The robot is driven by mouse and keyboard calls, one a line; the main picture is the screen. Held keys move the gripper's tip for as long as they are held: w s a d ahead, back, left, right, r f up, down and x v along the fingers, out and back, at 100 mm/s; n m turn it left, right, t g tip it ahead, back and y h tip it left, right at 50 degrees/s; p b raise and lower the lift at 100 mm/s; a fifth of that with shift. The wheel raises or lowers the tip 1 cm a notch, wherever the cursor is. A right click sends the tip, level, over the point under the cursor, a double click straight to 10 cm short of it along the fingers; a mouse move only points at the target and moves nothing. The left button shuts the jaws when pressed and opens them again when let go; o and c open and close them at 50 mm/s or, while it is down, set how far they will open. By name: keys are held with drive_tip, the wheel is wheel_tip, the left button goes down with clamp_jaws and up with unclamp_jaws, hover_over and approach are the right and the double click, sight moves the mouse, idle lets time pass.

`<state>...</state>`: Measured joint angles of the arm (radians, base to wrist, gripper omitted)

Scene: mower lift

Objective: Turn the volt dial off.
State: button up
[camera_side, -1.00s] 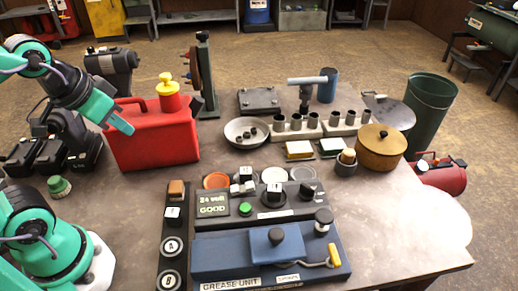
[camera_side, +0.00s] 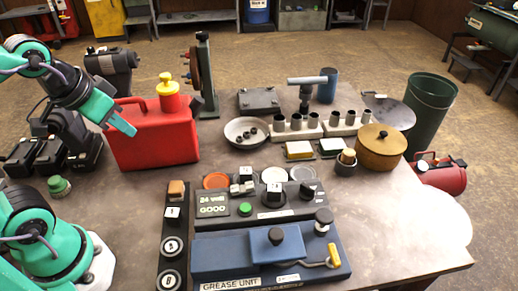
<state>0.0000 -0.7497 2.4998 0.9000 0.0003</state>
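A dark control panel (camera_side: 230,222) stands mid-table behind the blue grease unit, with a small display (camera_side: 212,205) reading "24" and a second line like "GOOD". A dial with a white-marked cap (camera_side: 274,191) sits on the panel's middle. A black knob (camera_side: 307,191) sits at its right end. Labels are too small to tell which is the volt dial, and its setting is not readable. My gripper (camera_side: 121,120) hangs at the left, in front of the red can's top and well away from the panel. Its fingers are not distinct enough to show whether it is open or shut.
The red can (camera_side: 150,145) stands right beside my gripper. A green button (camera_side: 245,209) is on the panel. A dark strip (camera_side: 171,235) with switches lies left of it, and the blue grease unit (camera_side: 225,256) in front. Bare table lies between the arm and strip.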

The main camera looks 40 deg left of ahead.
drive_tip(key=o, duration=0.3)
drive_tip(key=shift+w+r, duration=0.1)
drive_tip(key=shift+o, duration=0.2)
drive_tip(key=shift+w+d+r+m, duration=0.25)
drive_tip(key=shift+w+m, duration=0.05)
drive_tip(key=shift+w, duration=0.2)
drive_tip(key=w+d+r+m+g, duration=0.1)
drive_tip(key=w+d+m+g, duration=0.1)
drive_tip(key=w+d+m, duration=0.4)
drive_tip(key=w+d+m+g, duration=0.15)
drive_tip(key=w+d, duration=0.25)
drive_tip(key=w, duration=0.5)
drive_tip(key=w+d+f+m, duration=0.3)
drive_tip(key=d+f, duration=0.1)
drive_tip(key=d, duration=0.2)
drive_tip(key=w+d+f+m+g, duration=0.1)
drive_tip(key=w+d+f+m, duration=0.2)
drive_tip(key=d+f, duration=0.1)
drive_tip(key=w+d+f+m+g, duration=0.1)
drive_tip(key=w+d+f+m, duration=0.2)
drive_tip(key=d, duration=0.4)
drive_tip(key=shift+d+f+m, duration=0.25)
drive_tip(key=shift+d+f, duration=0.1)
drive_tip(key=shift+f, duration=0.45)
drive_tip(key=shift+d+f, duration=0.35)
drive_tip(key=shift+d, duration=0.05)
drive_tip(key=shift+f, duration=0.1)
